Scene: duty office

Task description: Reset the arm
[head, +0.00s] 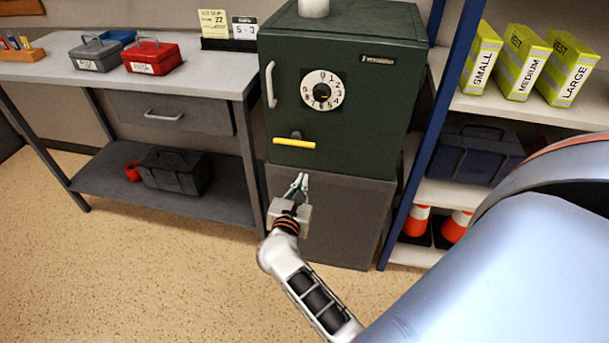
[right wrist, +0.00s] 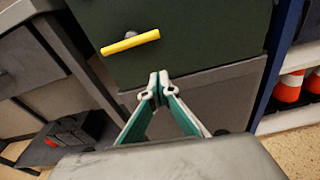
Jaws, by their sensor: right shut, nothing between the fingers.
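My right gripper (head: 299,180) is in front of the grey stand under the dark green safe (head: 385,90), below the safe's yellow handle (head: 294,143). Its fingers are shut with nothing between them. In the right wrist view the closed fingertips (right wrist: 158,82) point at the lower edge of the safe, apart from the yellow handle (right wrist: 130,42), which lies up and to the left. The safe door is closed and carries a white number dial (head: 323,90) and a pale upright handle (head: 270,84). My left gripper is not in view.
A grey desk (head: 205,75) with a red box (head: 152,56) and a grey box (head: 97,55) stands at the left. A shelf unit (head: 445,188) with yellow vest packs (head: 525,70) and orange cones (head: 455,226) is at the right. The floor at the lower left is clear.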

